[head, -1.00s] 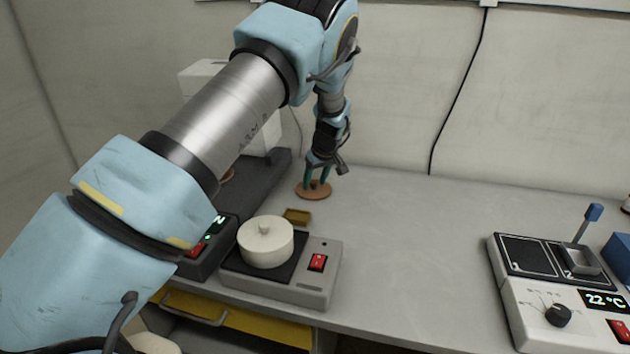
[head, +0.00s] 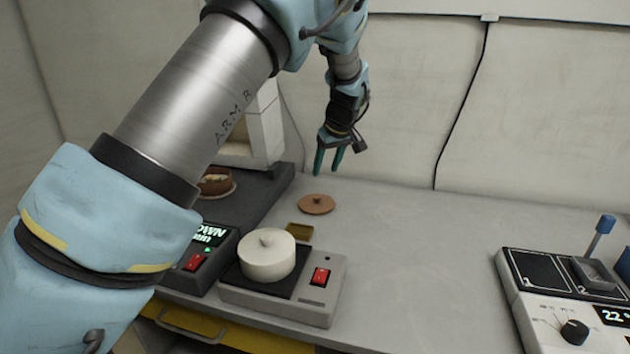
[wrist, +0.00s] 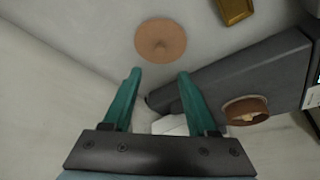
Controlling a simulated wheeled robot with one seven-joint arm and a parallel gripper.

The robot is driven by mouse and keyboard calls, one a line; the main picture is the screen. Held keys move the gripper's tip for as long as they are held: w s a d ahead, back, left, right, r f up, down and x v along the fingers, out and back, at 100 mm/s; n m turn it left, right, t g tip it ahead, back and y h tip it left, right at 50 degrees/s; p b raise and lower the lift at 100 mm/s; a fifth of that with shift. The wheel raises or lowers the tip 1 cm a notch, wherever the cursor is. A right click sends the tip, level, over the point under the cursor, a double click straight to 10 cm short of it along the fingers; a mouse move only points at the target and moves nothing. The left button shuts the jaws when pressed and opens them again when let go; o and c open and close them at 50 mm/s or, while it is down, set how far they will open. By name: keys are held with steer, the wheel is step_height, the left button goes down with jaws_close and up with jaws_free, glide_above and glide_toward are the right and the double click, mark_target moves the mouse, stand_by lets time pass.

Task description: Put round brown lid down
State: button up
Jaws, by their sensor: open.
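The round brown lid (head: 316,204) lies flat on the grey table, knob up, behind the small hot plate. It also shows in the wrist view (wrist: 160,41), ahead of the fingertips. My gripper (head: 327,172) is above the lid and apart from it, with its teal fingers spread and nothing between them. The wrist view also shows the open, empty fingers (wrist: 158,72).
A cream lidded pot (head: 266,258) stands on a hot plate (head: 318,300) with a red switch. A small brass tray (head: 299,231) lies behind it. A brown pot (head: 216,184) stands on a dark machine at left. A temperature device (head: 545,290) stands at right. Mid-table is clear.

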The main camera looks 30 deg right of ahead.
steer(key=w+a+r+g, duration=0.1)
steer(key=w+a+g, duration=0.1)
steer(key=a, duration=2.2)
steer(key=s+a, duration=0.8)
steer(key=a, duration=0.2)
steer(key=s+a+m+g, duration=0.1)
steer(key=s+a, duration=0.7)
steer(key=a, duration=0.3)
steer(key=shift+s+f+m, duration=0.3)
